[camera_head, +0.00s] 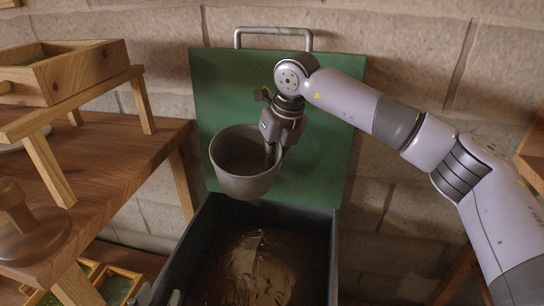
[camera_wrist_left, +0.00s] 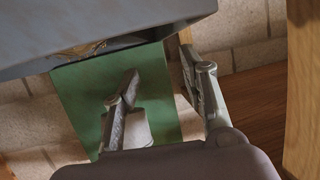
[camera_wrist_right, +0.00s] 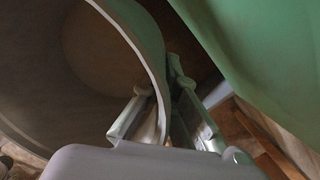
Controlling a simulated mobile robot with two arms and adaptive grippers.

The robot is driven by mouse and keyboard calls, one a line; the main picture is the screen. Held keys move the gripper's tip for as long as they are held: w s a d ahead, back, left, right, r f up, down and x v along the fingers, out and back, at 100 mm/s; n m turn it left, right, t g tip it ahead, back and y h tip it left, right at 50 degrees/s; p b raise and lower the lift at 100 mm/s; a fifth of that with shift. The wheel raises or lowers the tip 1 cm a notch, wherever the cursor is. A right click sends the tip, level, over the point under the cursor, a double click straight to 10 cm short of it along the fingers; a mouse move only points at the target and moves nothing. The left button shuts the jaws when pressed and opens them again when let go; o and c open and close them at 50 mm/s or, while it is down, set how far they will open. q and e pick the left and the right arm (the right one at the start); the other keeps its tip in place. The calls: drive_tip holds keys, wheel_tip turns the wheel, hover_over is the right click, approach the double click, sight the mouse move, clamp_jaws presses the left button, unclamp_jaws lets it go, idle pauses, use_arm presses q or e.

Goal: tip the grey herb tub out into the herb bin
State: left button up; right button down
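The grey herb tub (camera_head: 245,184) hangs in the air above the back of the herb bin (camera_head: 185,246), a dark open box with a brownish heap (camera_head: 260,270) in it. The tub's mouth faces up and a little toward the head camera; I see no herbs in the part of its inside that shows. My right gripper (camera_head: 270,150) is shut on the tub's right rim; the right wrist view shows the tub wall (camera_wrist_right: 150,45) between its fingers. My left gripper (camera_wrist_left: 168,75) is open and empty, low beside a grey box edge.
A green panel (camera_head: 320,130) with a metal handle (camera_head: 273,32) stands upright behind the bin, close to the tub. A wooden table (camera_head: 120,165) with a stand and a wooden box (camera_head: 70,72) is at the left. A brick wall is behind.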

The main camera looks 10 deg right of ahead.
use_arm(q)
drive_tip(key=s+a+f+g+y+p, duration=0.1)
drive_tip(key=s+a+f+g+p, duration=0.2)
drive_tip(key=s+f+g, duration=0.35)
drive_tip(key=s+a+f+g+y+p, duration=0.2)
drive_tip(key=s+a+f+g+p, duration=0.15)
drive_tip(key=s, duration=0.55)
use_arm(e)
drive_tip(key=shift+s+a+r+g, duration=0.1)
drive_tip(key=shift+a+r+g, duration=0.05)
drive_tip(key=shift+r+g, duration=0.75)
drive_tip(key=shift+r+p, duration=0.2)
drive_tip(key=shift+p, duration=0.6)
drive_tip(key=shift+r+g+p, duration=0.15)
drive_tip(key=shift+g+p, duration=0.35)
drive_tip(key=shift+p, duration=0.5)
use_arm(q)
wheel_tip(320, 180, down, 14)
drive_tip(key=d+g, duration=0.1)
drive_tip(key=shift+w+d, duration=0.15)
drive_tip(key=shift+w, duration=0.2)
